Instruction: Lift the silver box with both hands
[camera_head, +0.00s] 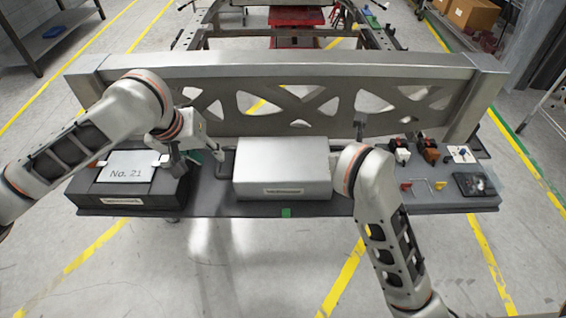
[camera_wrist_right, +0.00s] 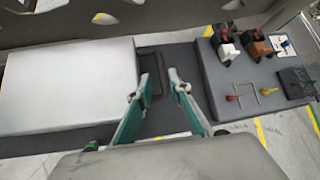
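The silver box (camera_head: 283,170) sits on the dark shelf of the fixture, a pale label on its front. In the right wrist view the box (camera_wrist_right: 65,85) fills the left side, and a dark handle (camera_wrist_right: 152,75) shows at its near right edge. My left gripper (camera_head: 198,162) is left of the box, its fingers apart, one near the box's left side. My right gripper (camera_wrist_right: 157,85) is open with its two fingers spread beside the box's right side, the handle close to the left finger. In the head view my right arm mostly hides that gripper.
A dark case with a "No. 21" card (camera_head: 125,168) stands left of the box. To the right, a grey panel (camera_head: 420,192) carries clamps, small tools and a black tray (camera_head: 474,185). A metal frame wall with cutouts (camera_head: 270,75) rises close behind the box.

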